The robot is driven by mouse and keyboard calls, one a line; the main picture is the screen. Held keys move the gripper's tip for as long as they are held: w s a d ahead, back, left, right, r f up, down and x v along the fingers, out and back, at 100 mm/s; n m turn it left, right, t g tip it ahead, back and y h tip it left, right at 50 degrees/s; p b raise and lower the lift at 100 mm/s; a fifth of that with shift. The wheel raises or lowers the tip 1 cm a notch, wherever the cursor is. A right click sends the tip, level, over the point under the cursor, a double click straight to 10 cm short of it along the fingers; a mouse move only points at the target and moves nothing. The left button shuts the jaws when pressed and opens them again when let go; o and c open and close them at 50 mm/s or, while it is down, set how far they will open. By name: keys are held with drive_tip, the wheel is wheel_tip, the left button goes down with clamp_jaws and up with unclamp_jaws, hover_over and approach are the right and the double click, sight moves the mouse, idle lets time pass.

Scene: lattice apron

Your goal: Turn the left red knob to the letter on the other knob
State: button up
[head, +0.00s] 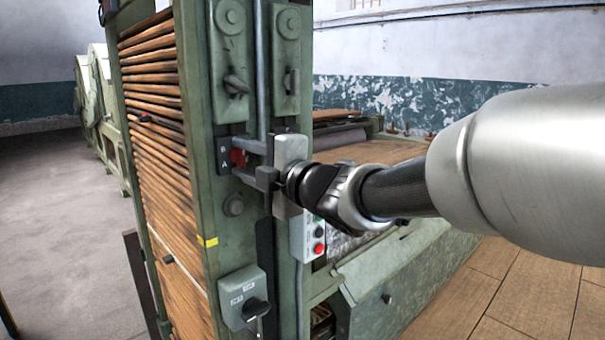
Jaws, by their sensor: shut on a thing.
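The red knob (238,157) sits on a dark plate (223,170) on the green machine post. White letters B and A show on the plate, B above A, left of the knob. My gripper (246,160) reaches in from the right, its two dark fingers above and below the knob, shut on it. The fingers partly cover the knob, so I cannot tell which letter it points to. No second red knob is visible; the gripper body hides part of the machine to the right.
A grey-green box with a black knob (257,308) and small, unreadable labels is mounted lower on the post. A push-button box (307,240) hangs below my gripper. A vertical pipe (260,70) runs above the fingers. Wooden slats (158,110) fill the machine's left side.

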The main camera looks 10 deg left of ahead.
drive_tip(key=shift+n+b, duration=0.35)
drive_tip(key=shift+n, duration=0.15)
drive_tip(key=o, duration=1.1)
drive_tip(key=shift+c, duration=0.2)
drive_tip(key=shift+d, duration=0.1)
drive_tip(key=p+v, duration=0.2)
drive_tip(key=v, duration=1.5)
drive_tip(key=shift+p, duration=0.4)
drive_tip(key=shift+d, duration=0.2)
